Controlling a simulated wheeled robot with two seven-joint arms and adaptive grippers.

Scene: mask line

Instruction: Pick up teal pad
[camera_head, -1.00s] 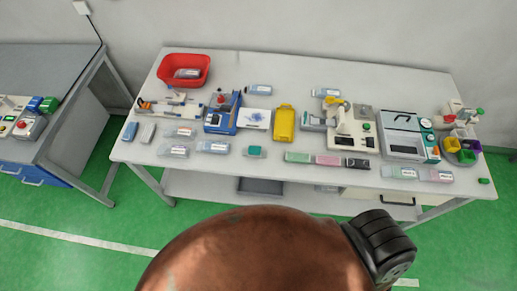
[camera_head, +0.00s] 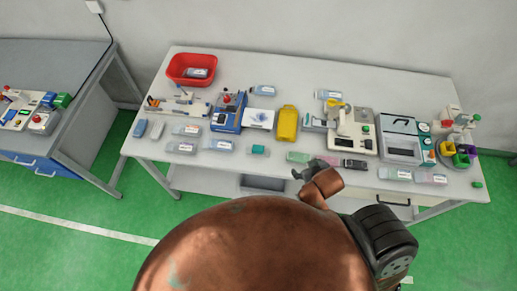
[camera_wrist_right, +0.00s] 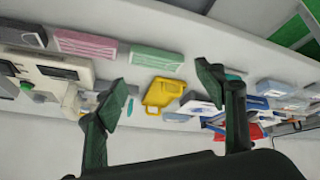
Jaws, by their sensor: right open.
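The teal pad (camera_head: 259,149) lies near the front edge of the table, left of the green box, in the head view. In the wrist view a teal patch (camera_wrist_right: 236,72) shows just beside one finger and is mostly hidden by it; I cannot be sure it is the pad. My right gripper (camera_head: 299,173) is at the table's front edge, right of the teal pad and apart from it. Its fingers (camera_wrist_right: 163,92) are spread and empty in the wrist view. My left gripper is not in view.
A green box (camera_head: 297,157), a pink box (camera_head: 326,161) and a black box (camera_head: 355,164) stand in a row by my right gripper. A yellow container (camera_head: 287,123) is behind. Clear packs (camera_head: 219,145) lie to the left. A red bin (camera_head: 191,68) stands at the back left.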

